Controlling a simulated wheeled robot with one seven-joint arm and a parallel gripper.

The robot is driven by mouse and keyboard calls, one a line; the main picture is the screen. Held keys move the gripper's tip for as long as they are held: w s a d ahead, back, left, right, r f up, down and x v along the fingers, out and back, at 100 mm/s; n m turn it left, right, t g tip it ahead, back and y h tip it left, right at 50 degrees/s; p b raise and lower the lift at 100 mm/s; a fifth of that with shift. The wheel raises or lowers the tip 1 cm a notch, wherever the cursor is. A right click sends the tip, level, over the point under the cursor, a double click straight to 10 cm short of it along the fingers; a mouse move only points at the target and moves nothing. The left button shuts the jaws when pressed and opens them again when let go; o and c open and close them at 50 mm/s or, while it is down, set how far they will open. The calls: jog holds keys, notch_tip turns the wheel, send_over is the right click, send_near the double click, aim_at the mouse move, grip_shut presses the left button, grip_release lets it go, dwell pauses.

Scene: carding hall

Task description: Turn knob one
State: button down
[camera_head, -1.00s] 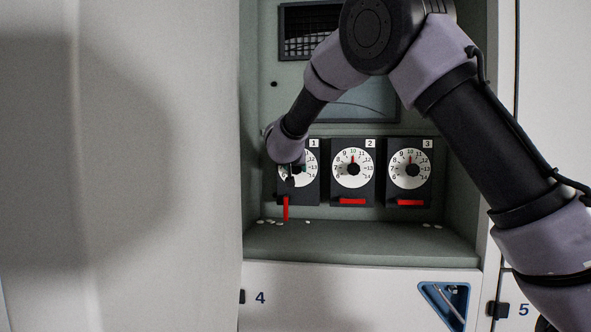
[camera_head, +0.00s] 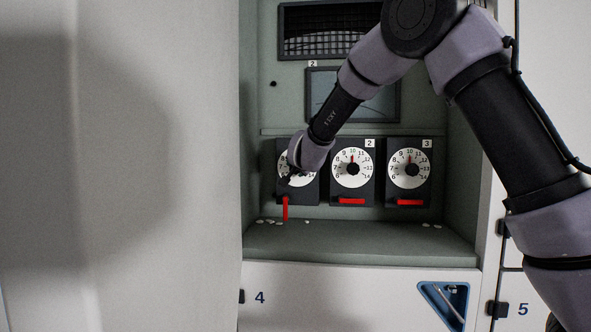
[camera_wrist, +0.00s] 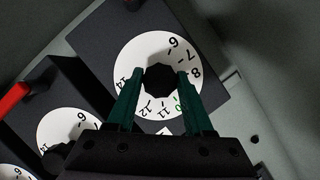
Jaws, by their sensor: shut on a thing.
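Knob one is a black knob (camera_wrist: 160,78) at the centre of a white numbered dial (camera_wrist: 133,58) on a dark panel. In the head view, the dial (camera_head: 284,160) is the leftmost of three and partly hidden by my wrist. My gripper (camera_wrist: 159,75) has its two green fingers on either side of the knob, shut on it. The red lever (camera_head: 285,208) under this dial hangs straight down. In the wrist view, one mark on the dial near the right finger is green. The knob's pointer cannot be made out.
Dials two (camera_head: 341,175) and three (camera_head: 398,176) stand to the right, each with a horizontal red lever below. Small white bits lie on the shelf (camera_head: 360,240). The recess has a wall (camera_head: 252,130) close on the left. A screen and mesh window are above.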

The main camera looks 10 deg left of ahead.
jog(key=shift+d+f+m+t+y, duration=0.1)
jog(key=shift+m+t+y, duration=0.55)
jog(key=shift+m, duration=1.2)
jog(key=shift+f+m+t+y, duration=0.1)
jog(key=shift+m+t+y, duration=0.5)
jog(key=shift+m, duration=1.25)
jog(key=shift+c, duration=1.6)
grip_release()
jog(key=shift+s, duration=0.1)
jog(key=v, duration=1)
jog(key=shift+s+d, duration=0.2)
jog(key=shift+s, duration=0.05)
